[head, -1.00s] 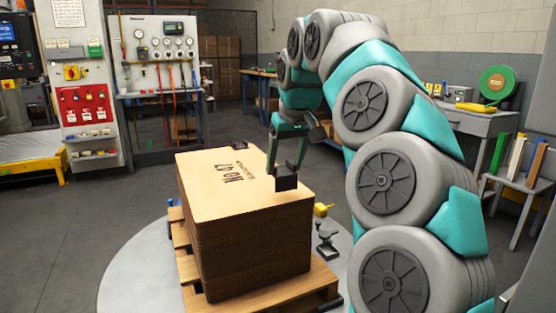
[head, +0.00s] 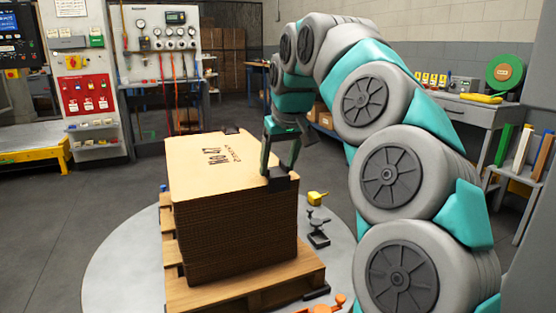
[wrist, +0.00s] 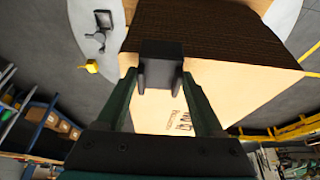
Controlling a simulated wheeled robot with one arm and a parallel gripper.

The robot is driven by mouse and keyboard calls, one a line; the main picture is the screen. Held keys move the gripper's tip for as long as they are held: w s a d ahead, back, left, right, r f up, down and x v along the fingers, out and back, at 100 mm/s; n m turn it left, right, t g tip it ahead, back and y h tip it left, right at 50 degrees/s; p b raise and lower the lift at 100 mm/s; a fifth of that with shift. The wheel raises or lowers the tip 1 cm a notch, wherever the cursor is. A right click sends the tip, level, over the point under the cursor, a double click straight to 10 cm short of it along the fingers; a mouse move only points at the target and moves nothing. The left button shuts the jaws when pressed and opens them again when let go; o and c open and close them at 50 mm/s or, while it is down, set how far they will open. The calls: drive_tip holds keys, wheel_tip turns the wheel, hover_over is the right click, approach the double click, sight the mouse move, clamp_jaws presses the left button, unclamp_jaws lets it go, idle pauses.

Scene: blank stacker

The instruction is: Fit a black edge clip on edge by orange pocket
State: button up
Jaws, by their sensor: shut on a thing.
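My gripper (head: 280,165) is shut on a black edge clip (head: 276,182) at the near right part of the cardboard stack's top edge. In the wrist view the clip (wrist: 162,54) sits between my green fingers, overlapping the line between the stack's printed top (wrist: 152,118) and its ribbed side (wrist: 205,30). I cannot tell whether it is seated on the edge. The tan stack (head: 235,235) stands on a wooden pallet (head: 250,292). A small dark piece (head: 232,131) shows at the stack's back edge.
The pallet stands on a round grey plate (head: 120,265). A yellow piece (head: 317,198), a black clamp-like fitting (head: 318,239) and an orange piece (head: 325,305) are right of the stack. Open floor lies to the left.

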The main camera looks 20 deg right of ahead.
drive_tip(key=shift+f, duration=0.45)
drive_tip(key=shift+f, duration=0.25)
idle(0.5)
drive_tip(key=o, duration=1.3)
drive_tip(key=shift+r, duration=0.1)
